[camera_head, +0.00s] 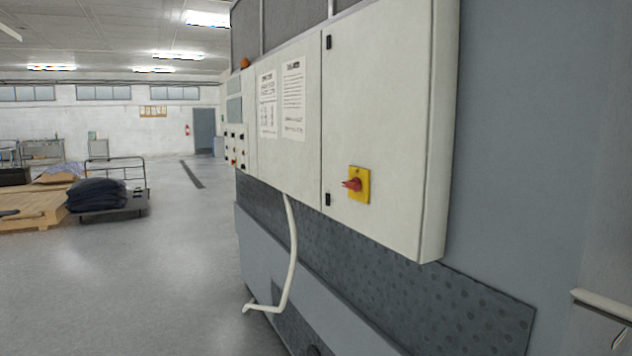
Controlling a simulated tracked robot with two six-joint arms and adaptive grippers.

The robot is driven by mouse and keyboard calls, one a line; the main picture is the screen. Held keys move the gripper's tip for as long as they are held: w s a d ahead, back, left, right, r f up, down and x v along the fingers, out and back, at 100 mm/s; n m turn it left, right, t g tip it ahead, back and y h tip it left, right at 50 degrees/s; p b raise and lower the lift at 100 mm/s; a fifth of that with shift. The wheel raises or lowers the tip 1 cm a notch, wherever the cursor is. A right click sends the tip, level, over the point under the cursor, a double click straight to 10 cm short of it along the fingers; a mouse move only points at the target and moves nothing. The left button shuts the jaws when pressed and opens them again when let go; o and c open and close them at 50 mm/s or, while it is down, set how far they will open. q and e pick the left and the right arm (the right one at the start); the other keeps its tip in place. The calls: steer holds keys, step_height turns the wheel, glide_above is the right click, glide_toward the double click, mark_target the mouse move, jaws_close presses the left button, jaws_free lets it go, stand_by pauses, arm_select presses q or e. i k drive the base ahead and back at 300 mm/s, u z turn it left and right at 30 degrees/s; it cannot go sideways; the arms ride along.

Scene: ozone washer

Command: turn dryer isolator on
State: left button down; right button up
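A red rotary isolator handle (352,184) sits on a yellow plate (363,186) on the lower left part of a pale grey cabinet door (385,110). The handle points out to the left and looks roughly level; I cannot read any on or off marking. The cabinet is mounted on the side of a large grey machine (520,130). Neither of my grippers is in view.
A white pipe (293,250) hangs below the cabinets and bends near the floor. A small panel with buttons (236,147) is further along. A trolley with dark sacks (100,193) and a wooden pallet (30,212) stand at left. The floor (150,290) between is clear.

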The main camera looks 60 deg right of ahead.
mark_target(354, 184)
steer(key=z, duration=0.45)
steer(key=i, duration=1.25)
steer(key=z, duration=1)
steer(key=i, duration=0.4)
steer(key=z, duration=0.25)
steer(key=k, duration=0.9)
steer(key=z, duration=0.2)
steer(key=i, duration=0.9)
steer(key=u, duration=0.1)
